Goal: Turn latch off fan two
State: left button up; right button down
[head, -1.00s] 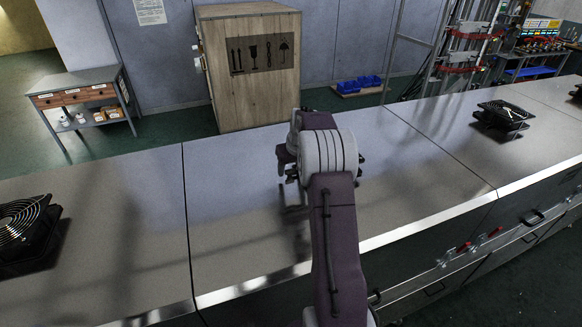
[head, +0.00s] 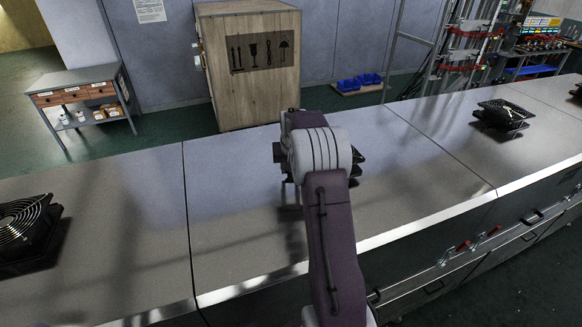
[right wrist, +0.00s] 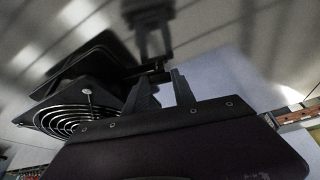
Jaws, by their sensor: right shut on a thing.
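My right arm reaches over the middle panel of the dryer top in the head view, and its links hide most of a black fan (head: 357,167) there. In the right wrist view a black fan with a ring-shaped wire grille (right wrist: 72,119) is close on the left. My right gripper (right wrist: 166,82) is beside it, its two dark fingers at a small dark part at the fan's edge, which looks like the latch (right wrist: 155,76). The contact is dim and partly hidden. My left gripper is not in view.
The metal dryer top (head: 130,200) carries another fan (head: 26,228) at the left and one (head: 503,115) at the right. Red-handled clamps (head: 464,246) line its front. A wooden crate (head: 250,90) and a small drawer table (head: 85,92) stand behind it.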

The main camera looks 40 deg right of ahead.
jog(key=m, duration=0.2)
jog(key=m+g+h, duration=0.1)
jog(key=m, duration=0.2)
jog(key=shift+w+a+m+h, duration=0.15)
jog(key=shift+w+m+h, duration=0.15)
jog(key=shift+w+r+m+g+p, duration=0.15)
jog(key=shift+m+g+p, duration=0.3)
jog(key=shift+m, duration=0.45)
jog(key=shift+m+g+p, duration=0.45)
jog(key=shift+m, duration=0.45)
jog(key=m+g+p, duration=0.1)
jog(key=m+p, duration=0.3)
jog(key=p, duration=0.1)
jog(key=shift+w+r+g+h, duration=0.2)
jog(key=shift+g+h, duration=0.1)
jog(key=shift+g, duration=0.1)
jog(key=shift+f+m+g+p, duration=0.3)
jog(key=shift+m+p, duration=0.7)
jog(key=shift+p, duration=0.3)
